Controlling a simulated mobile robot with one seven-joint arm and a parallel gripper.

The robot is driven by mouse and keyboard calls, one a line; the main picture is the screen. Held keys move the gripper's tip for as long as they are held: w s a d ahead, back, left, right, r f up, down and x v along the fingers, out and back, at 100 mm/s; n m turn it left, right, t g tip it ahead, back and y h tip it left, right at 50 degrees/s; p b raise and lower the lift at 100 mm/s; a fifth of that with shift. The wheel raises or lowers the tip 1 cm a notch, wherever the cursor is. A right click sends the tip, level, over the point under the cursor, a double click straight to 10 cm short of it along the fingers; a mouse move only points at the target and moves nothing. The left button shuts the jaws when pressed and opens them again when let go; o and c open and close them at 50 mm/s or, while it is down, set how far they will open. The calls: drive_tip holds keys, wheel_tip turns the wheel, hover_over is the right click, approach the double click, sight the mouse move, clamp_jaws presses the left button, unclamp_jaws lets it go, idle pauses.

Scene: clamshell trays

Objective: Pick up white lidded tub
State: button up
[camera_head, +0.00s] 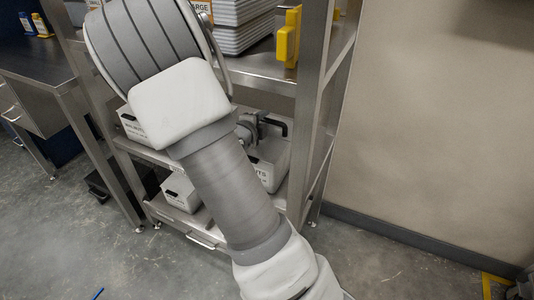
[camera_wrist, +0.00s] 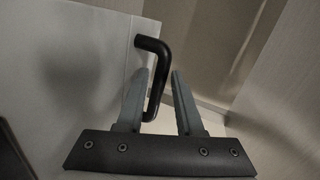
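In the wrist view, the tub's pale surface (camera_wrist: 105,55) fills the left side, and the black handle (camera_wrist: 155,70) shows between my fingers. My gripper (camera_wrist: 160,76) is open, one finger on either side of the handle in the picture. I cannot tell whether either finger touches it. In the head view, my gripper (camera_head: 247,130) is small and partly hidden by my arm.
Grey stacked trays (camera_head: 242,30) and a yellow object (camera_head: 288,38) are on the shelf above. A metal post (camera_head: 312,100) bounds the rack's right side.

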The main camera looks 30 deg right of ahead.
drive_tip(key=shift+w+d+f, duration=0.25)
drive_tip(key=shift+w+d, duration=0.05)
drive_tip(key=shift+d, duration=0.25)
clamp_jaws()
drive_tip(key=shift+r, duration=0.1)
idle(0.9)
